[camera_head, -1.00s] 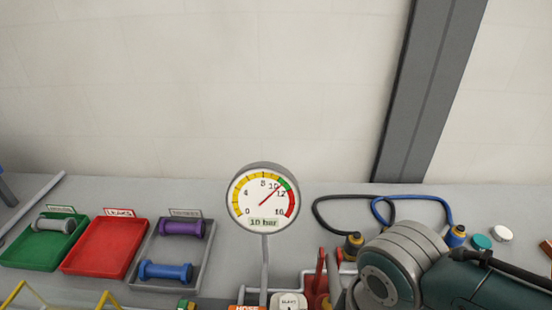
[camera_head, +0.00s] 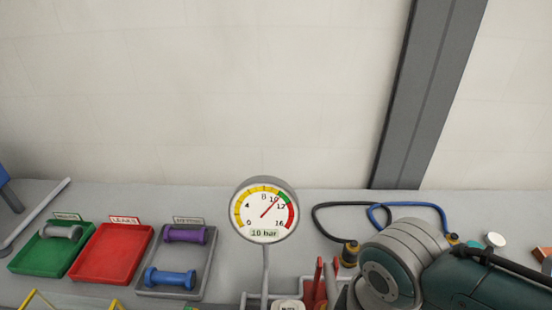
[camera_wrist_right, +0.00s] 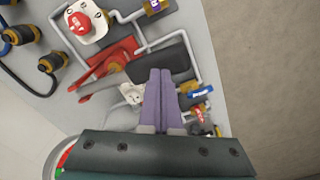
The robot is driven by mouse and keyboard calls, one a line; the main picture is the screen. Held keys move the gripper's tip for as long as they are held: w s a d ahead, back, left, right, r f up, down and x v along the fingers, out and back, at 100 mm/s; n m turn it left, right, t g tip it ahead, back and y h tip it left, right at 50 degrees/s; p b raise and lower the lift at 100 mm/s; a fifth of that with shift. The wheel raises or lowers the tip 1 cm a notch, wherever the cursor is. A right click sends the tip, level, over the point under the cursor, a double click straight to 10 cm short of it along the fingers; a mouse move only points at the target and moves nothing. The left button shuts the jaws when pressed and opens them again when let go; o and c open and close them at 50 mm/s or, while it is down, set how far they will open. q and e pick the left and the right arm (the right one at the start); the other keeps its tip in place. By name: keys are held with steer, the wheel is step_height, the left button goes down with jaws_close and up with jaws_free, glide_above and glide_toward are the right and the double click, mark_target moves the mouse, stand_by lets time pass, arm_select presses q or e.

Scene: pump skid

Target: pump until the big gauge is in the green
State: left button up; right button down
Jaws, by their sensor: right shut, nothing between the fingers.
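The big gauge (camera_head: 264,210) stands on a thin post, with yellow, green and red bands and a "10 bar" label. Its needle points up and right, around the green band near the 10 mark; the exact reading is too small to tell. My left gripper is out of view.
Black (camera_head: 318,222) and blue (camera_head: 445,215) hoses lie behind my right arm.

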steer(key=shift+r, duration=0.15)
step_height(320, 180, up, 5)
steer(key=p, duration=0.5)
steer(key=shift+s, duration=0.1)
